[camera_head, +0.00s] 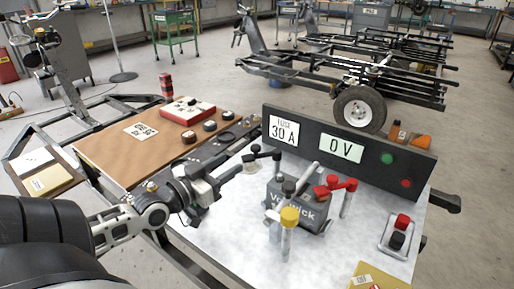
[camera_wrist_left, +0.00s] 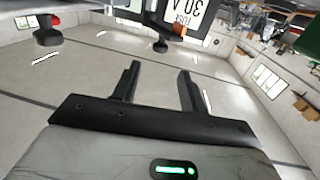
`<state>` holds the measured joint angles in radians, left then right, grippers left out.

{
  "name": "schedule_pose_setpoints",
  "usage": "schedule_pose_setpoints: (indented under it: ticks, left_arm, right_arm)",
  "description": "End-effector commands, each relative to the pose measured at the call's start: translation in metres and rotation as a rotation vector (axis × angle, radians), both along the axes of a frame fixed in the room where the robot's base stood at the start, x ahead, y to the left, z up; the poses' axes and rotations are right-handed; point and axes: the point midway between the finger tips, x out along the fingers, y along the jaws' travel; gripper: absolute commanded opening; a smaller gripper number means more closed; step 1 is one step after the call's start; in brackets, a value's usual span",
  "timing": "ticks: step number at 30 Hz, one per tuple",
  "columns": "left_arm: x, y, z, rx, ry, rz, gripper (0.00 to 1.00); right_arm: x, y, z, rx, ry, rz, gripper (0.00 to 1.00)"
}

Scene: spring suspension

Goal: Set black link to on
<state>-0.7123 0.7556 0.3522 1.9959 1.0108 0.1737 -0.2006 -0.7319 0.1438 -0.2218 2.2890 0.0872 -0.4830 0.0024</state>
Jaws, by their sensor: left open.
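My left gripper (camera_head: 236,162) comes in from the left over the white bench top. Its two dark fingers (camera_wrist_left: 158,78) stand apart in the left wrist view, with nothing between them. Small black-capped parts, one a black knob (camera_head: 255,148), lie just beyond the fingertips, in front of the black panel (camera_head: 312,140). I cannot tell which of these is the black link. In the left wrist view a black knob (camera_wrist_left: 160,45) shows ahead of the fingers, apart from them. The panel shows FUSE 30 A and 0 V. My right gripper is not in view.
A holder with a red and a black cap (camera_head: 397,240) stands at the right. A brown board (camera_head: 105,150) with a red box (camera_head: 187,110) lies to the left. A yellow sheet (camera_head: 375,278) lies in front.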

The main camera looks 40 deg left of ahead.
Motion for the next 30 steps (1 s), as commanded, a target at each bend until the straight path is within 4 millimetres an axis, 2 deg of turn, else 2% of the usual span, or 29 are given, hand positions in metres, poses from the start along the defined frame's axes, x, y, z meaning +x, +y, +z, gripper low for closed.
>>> schedule_pose_setpoints:
  ticks: [3,15,21,30]
  left_arm:
    - [0.022,0.0,0.001,-0.002,-0.006,0.002,0.43]
    - [0.086,-0.002,0.001,-0.003,-0.003,0.0,0.43]
    - [0.104,-0.002,0.0,-0.003,0.0,0.001,0.43]
    - [0.108,-0.002,0.0,-0.001,0.002,0.0,0.43]
  right_arm:
    - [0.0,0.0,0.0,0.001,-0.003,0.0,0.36]
    - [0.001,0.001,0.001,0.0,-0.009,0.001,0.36]
    - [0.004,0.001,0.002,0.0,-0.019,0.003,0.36]
    - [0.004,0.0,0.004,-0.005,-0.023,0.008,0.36]
